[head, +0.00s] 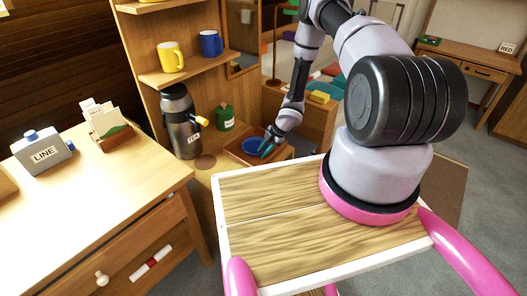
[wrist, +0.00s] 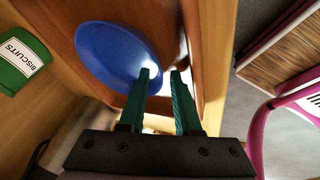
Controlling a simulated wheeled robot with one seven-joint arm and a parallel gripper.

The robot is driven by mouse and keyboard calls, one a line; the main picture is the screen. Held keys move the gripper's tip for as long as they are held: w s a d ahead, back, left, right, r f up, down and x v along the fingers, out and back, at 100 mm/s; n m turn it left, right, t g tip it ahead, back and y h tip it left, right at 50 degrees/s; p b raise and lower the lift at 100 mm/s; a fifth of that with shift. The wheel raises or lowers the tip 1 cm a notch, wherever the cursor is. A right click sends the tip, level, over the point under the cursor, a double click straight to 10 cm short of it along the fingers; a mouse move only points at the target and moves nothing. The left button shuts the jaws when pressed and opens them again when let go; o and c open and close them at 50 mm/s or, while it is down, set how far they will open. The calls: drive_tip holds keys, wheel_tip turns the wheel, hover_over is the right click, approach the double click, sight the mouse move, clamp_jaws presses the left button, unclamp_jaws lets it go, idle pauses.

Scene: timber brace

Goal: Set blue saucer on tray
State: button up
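The blue saucer (head: 252,147) lies in the brown wooden tray (head: 235,157) on the low surface beside the shelf unit. In the wrist view the saucer (wrist: 108,50) fills the upper left, over the reddish-brown tray floor (wrist: 150,14). My gripper (head: 267,149) is at the saucer's right side in the head view. In the wrist view my gripper (wrist: 161,73) is open, with a gap between its two green fingers. The left finger overlaps the saucer's right rim, and the right finger is just beyond it. I cannot tell whether either finger touches the saucer.
A green biscuits canister (head: 224,118) stands just behind the tray; it also shows in the wrist view (wrist: 22,58). A dark steel flask (head: 180,122) stands to its left. Yellow (head: 170,57) and blue (head: 211,43) mugs are on the shelf above. My wooden deck is in front.

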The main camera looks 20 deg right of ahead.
drive_tip(key=shift+r, duration=0.1)
drive_tip(key=v, duration=1.2)
drive_tip(key=w+d+r+m+t+h, duration=0.2)
drive_tip(key=w+d+r+m, duration=0.1)
drive_tip(key=r, duration=0.7)
drive_tip(key=w+d+r+m+t+h, duration=0.1)
drive_tip(key=w+d+r+m+h, duration=0.2)
drive_tip(key=r, duration=0.7)
wheel_tip(320, 180, up, 14)
drive_tip(key=s+d+m+t+h, duration=0.1)
drive_tip(key=s+d+m+h, duration=0.1)
drive_tip(key=m, duration=0.3)
drive_tip(key=s+a+r+m, duration=0.1)
drive_tip(key=s+r+m, duration=0.6)
drive_tip(key=s+r, duration=0.55)
drive_tip(key=s+a+r+m+y, duration=0.1)
drive_tip(key=s+a+r+m, duration=0.1)
drive_tip(key=s, duration=0.3)
drive_tip(key=s+a+r+m+y, duration=0.1)
drive_tip(key=s+a+r+m, duration=0.2)
drive_tip(key=s, duration=0.3)
drive_tip(key=s+a+r+m+t+y, duration=0.1)
drive_tip(key=s+a+r+m+y, duration=0.1)
drive_tip(key=s+a+r, duration=0.2)
drive_tip(key=shift+s+a+m, duration=0.15)
drive_tip(key=shift+s+m, duration=0.15)
drive_tip(key=shift+s, duration=0.5)
